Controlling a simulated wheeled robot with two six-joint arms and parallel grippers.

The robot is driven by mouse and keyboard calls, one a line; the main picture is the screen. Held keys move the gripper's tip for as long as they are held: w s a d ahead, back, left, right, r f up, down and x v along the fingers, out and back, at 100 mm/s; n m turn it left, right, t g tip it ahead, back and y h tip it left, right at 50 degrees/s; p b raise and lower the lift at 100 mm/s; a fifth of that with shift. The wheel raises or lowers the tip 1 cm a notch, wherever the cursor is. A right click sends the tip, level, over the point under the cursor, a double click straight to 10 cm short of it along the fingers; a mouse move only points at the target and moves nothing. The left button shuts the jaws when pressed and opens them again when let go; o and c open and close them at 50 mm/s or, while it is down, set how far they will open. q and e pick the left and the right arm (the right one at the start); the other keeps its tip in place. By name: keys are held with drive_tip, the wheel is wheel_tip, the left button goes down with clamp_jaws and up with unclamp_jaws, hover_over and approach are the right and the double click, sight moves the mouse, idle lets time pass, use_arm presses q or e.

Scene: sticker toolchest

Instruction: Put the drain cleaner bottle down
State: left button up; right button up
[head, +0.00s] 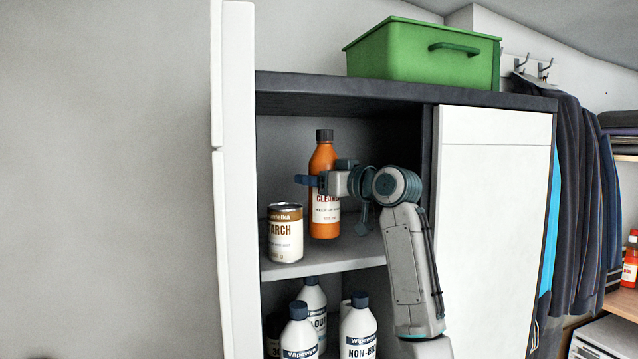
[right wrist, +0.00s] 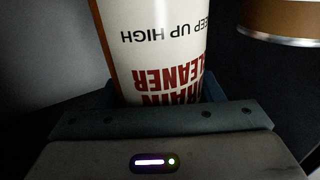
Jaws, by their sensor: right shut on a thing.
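The drain cleaner bottle (head: 325,213) is orange with a dark cap and a white label. It stands upright at the upper shelf (head: 345,252) of the open cabinet, behind and right of the starch can. My right gripper (head: 311,181) is shut around the bottle's middle. In the right wrist view the bottle's label (right wrist: 160,40) appears upside down between the jaws. I cannot tell whether the bottle's base touches the shelf. My left gripper is not in view.
A starch can (head: 286,236) stands close to the bottle's left; its rim shows in the right wrist view (right wrist: 283,40). The open white door (head: 236,180) bounds the left side. White bottles (head: 358,330) fill the shelf below. A green box (head: 420,58) sits on top.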

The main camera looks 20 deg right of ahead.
sight(324, 212)
wheel_tip(324, 212, down, 2)
drive_tip(key=shift+d+f+p, duration=0.1)
drive_tip(key=shift+f+p, duration=0.1)
drive_tip(key=shift+p, duration=0.5)
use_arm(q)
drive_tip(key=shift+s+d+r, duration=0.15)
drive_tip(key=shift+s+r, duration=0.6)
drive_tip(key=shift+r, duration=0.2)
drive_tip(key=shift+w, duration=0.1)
use_arm(e)
drive_tip(key=o, duration=1)
drive_tip(key=shift+f, duration=0.2)
drive_tip(key=o, duration=0.4)
